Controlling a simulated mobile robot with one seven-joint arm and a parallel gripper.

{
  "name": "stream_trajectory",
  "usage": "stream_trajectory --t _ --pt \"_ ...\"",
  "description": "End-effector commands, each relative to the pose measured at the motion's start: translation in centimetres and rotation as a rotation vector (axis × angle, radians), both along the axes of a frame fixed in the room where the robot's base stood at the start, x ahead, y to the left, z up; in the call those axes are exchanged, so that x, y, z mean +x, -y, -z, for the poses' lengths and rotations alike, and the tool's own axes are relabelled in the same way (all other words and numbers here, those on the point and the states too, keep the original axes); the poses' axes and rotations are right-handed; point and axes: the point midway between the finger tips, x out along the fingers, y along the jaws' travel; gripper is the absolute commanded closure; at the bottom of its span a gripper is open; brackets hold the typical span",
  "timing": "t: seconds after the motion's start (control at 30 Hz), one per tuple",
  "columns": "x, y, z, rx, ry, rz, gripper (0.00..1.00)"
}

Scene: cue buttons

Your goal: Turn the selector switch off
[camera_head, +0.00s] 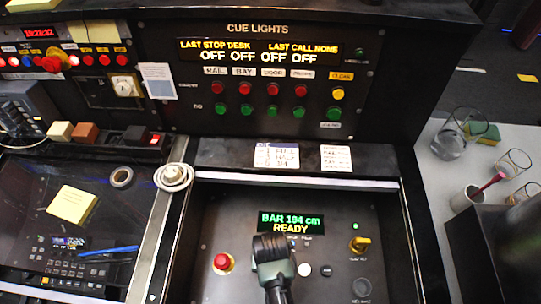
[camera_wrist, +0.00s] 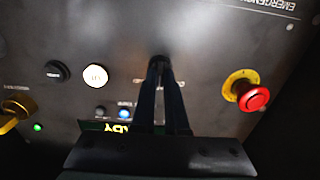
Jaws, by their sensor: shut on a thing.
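In the wrist view, the two dark fingers of my gripper (camera_wrist: 167,95) come together on a small dark knob (camera_wrist: 158,62) on the black panel, which I take to be the selector switch. Only its top edge shows, so which way it points cannot be told. In the head view, my gripper (camera_head: 274,270) reaches down over the lower panel, and its body hides the switch and the fingertips. Just above it, the display (camera_head: 291,223) reads "BAR 194 cm READY".
Near the knob are a red emergency button (camera_wrist: 256,98), a white button (camera_wrist: 95,75), a black button (camera_wrist: 57,71) and a yellow key switch (camera_head: 359,245). Raised rails border the recessed panel. The cue lights panel (camera_head: 262,130) stands behind. Glassware (camera_head: 450,140) stands at the right.

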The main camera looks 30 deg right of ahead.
Motion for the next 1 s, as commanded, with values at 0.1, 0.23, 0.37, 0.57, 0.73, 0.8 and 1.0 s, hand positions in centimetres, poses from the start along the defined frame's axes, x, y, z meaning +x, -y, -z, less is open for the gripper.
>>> stream_trajectory --t 0.1,0.23,0.37,0.57,0.73,0.8,1.0 --pt "0.0 0.01 -0.02 0.0 0.0 0.0 1.0" --pt "0.0 0.0 -0.06 0.0 0.0 -0.006 1.0" --pt "0.03 -0.01 -0.13 0.0 0.0 -0.035 1.0" --pt "0.09 -0.07 -0.28 0.001 -0.001 -0.14 1.0" --pt "0.13 -0.13 -0.34 0.001 -0.001 -0.276 1.0" --pt "0.15 -0.15 -0.33 0.0 0.0 -0.338 1.0" --pt "0.16 -0.25 -0.26 0.0 0.0 -0.507 1.0"
